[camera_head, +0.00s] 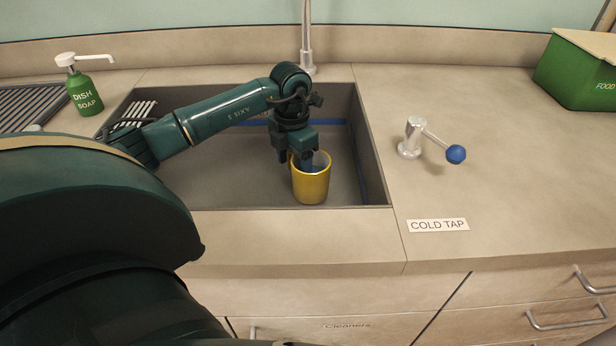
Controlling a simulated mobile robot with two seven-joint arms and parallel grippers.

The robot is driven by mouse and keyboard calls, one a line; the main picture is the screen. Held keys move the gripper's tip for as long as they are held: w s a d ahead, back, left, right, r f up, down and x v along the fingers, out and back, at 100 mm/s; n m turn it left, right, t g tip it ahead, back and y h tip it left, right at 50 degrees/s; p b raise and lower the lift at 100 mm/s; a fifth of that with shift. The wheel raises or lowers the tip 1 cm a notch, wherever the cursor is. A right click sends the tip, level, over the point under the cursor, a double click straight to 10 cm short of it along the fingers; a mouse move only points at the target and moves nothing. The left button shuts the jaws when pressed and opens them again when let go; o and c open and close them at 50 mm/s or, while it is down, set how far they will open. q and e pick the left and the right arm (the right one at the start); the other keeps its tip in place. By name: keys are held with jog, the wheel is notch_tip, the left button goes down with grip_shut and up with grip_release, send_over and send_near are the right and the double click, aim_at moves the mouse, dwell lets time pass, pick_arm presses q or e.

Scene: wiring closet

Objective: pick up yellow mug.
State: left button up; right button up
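The yellow mug (311,187) stands upright in the grey sink basin, near its front right. Its mouth faces up and no handle shows. My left arm reaches across the sink from the left, and its dark green gripper (296,160) points down at the mug. One finger is over or inside the mug's mouth and the other is beside the left rim, with a gap between them. The gripper hides part of the rim, and I cannot tell whether the fingers touch it. My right gripper is not in view.
A tall faucet (307,40) stands behind the sink. A cold tap lever (435,142) with a blue knob is to the right. A green soap bottle (84,92) is at the left, a green food box (575,75) at the back right. The right counter is mostly clear.

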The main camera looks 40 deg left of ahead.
pick_arm(q)
jog(key=shift+c, duration=0.3)
jog(key=c, duration=1.2)
jog(key=shift+r, duration=0.1)
jog(key=shift+c, duration=0.2)
notch_tip(320, 180, up, 10)
jog(key=shift+p, duration=0.4)
